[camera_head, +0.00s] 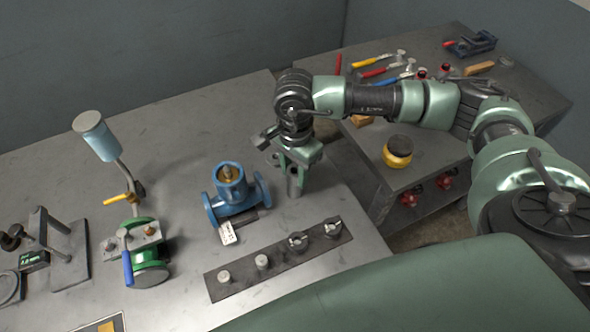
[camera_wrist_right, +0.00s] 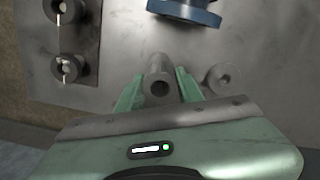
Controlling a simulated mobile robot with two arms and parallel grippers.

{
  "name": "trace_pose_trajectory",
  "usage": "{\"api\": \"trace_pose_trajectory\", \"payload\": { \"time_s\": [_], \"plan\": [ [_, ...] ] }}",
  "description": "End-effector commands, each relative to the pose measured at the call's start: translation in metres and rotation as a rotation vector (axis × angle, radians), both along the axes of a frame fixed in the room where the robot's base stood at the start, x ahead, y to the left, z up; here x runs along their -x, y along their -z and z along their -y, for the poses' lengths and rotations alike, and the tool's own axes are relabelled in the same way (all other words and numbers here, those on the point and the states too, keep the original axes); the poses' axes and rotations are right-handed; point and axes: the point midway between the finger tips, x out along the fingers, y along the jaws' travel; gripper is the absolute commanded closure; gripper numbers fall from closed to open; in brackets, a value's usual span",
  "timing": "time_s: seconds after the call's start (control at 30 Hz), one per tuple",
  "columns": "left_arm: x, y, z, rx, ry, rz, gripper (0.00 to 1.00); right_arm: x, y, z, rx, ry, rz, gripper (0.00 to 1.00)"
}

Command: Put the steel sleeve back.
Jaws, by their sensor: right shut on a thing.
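My right gripper (camera_head: 294,172) is over the right end of the main bench, pointing down. Its green fingers are shut on a grey steel sleeve (camera_head: 294,187), which hangs upright between them. In the right wrist view the sleeve (camera_wrist_right: 159,80) shows its round open end between the fingertips. Whether its lower end touches the bench is unclear. A second grey round piece with a hole (camera_wrist_right: 224,78) stands just beside the fingers, apart from the held sleeve. My left gripper is not in view.
A dark strip (camera_head: 240,284) with several round parts lies at the bench front. A blue valve (camera_head: 231,194) with a tag stands left of the gripper. A green valve assembly (camera_head: 146,238) stands farther left. A side table (camera_head: 440,150) holds tools and a yellow-black round item (camera_head: 397,154).

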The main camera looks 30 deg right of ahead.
Motion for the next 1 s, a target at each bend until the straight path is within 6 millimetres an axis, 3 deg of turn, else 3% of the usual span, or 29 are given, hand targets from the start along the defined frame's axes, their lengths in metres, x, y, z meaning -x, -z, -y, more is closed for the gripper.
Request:
{"api": "trace_pose_trajectory", "payload": {
  "time_s": [0.03, 0.1, 0.5, 0.57, 1.0],
  "plan": [
    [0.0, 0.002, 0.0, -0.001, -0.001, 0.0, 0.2, 0.0, 0.001, 0.0, 0.0, 0.0, 0.0, 0.58],
    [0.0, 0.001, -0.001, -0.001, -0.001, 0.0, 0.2, 0.0, 0.001, 0.0, 0.0, 0.0, 0.0, 0.42],
    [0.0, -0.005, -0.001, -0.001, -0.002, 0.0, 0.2, 0.0, -0.005, 0.0, 0.0, 0.0, 0.0, 0.42],
    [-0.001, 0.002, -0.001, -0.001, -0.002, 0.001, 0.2, -0.001, -0.009, 0.0, -0.001, 0.001, 0.003, 0.42],
    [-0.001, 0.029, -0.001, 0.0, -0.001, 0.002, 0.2, -0.001, -0.097, 0.0, -0.001, -0.001, 0.005, 0.42]
  ]
}}
